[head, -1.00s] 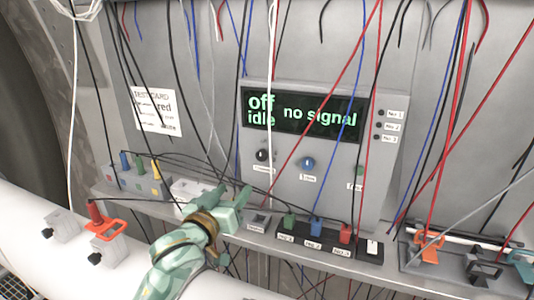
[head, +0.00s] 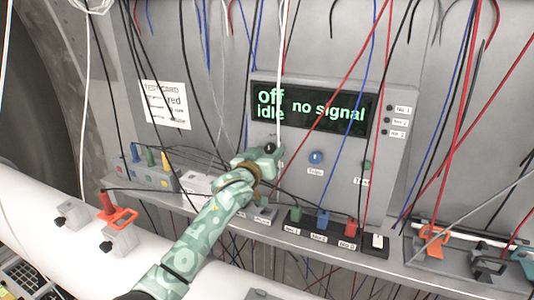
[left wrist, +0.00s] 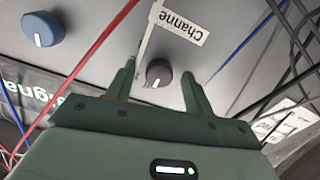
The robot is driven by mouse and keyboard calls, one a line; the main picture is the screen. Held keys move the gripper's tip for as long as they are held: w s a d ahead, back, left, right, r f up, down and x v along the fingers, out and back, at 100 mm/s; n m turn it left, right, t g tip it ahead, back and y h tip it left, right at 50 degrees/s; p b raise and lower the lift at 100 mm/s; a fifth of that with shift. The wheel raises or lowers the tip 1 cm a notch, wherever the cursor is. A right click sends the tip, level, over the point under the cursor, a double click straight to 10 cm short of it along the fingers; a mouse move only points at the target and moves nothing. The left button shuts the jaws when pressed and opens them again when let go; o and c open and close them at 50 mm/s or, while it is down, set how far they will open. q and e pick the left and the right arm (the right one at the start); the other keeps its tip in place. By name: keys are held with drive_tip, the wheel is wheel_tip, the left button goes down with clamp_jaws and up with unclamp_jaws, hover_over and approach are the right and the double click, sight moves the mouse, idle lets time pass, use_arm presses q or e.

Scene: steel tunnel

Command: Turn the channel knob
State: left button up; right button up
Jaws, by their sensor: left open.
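The channel knob (left wrist: 159,73) is small, round and black with a white mark. It sits on the grey panel beside a label reading "Channe" (left wrist: 181,22). In the head view the knob (head: 269,148) shows just above my left gripper (head: 262,155). In the left wrist view my left gripper (left wrist: 157,85) is open, with one finger on each side of the knob. Gaps show between the fingers and the knob, so I see no grip on it. The display (head: 312,107) reads "off idle" and "no signal". My right gripper is not in view.
A blue knob (head: 316,158) is to the right on the same panel. Loose red, blue, black and white wires hang across the panel. A shelf (head: 340,259) below holds colored plugs. A white pipe (head: 70,240) runs in front at the left.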

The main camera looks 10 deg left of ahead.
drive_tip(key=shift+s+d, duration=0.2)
use_arm(q)
drive_tip(key=c, duration=1)
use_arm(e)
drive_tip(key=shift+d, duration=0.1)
